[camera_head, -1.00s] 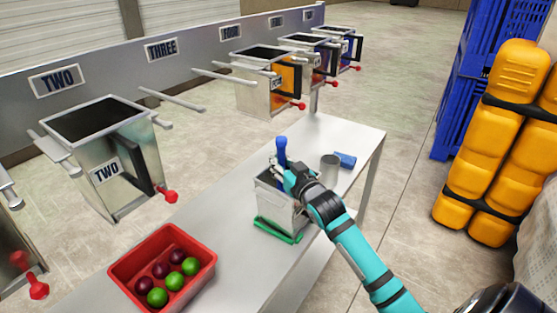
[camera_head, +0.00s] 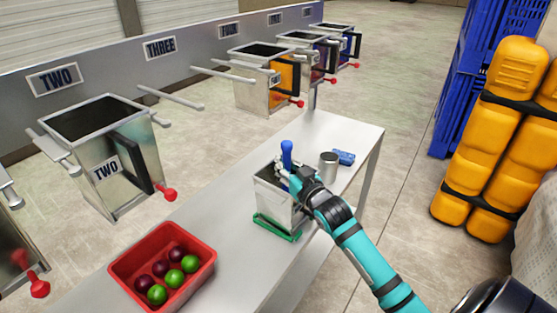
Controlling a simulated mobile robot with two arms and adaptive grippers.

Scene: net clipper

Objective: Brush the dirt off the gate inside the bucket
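The metal bucket (camera_head: 274,205) stands on the grey table, with a green bar (camera_head: 277,229) low along its front. My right gripper (camera_head: 293,182) is at the bucket's open top, on its right side. It is shut on a tool with a blue handle (camera_head: 287,153), which looks like the brush and points up. The tool's lower end is hidden in or behind the bucket's rim. The gate and any dirt inside the bucket cannot be made out. My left gripper is not in view.
A red crate (camera_head: 116,268) with purple and green balls sits at the table's near left. A metal cup (camera_head: 328,164) and a small blue object (camera_head: 344,157) lie beyond the gripper. Metal hoppers (camera_head: 128,180) line the left wall. The table (camera_head: 225,210) is clear between crate and bucket.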

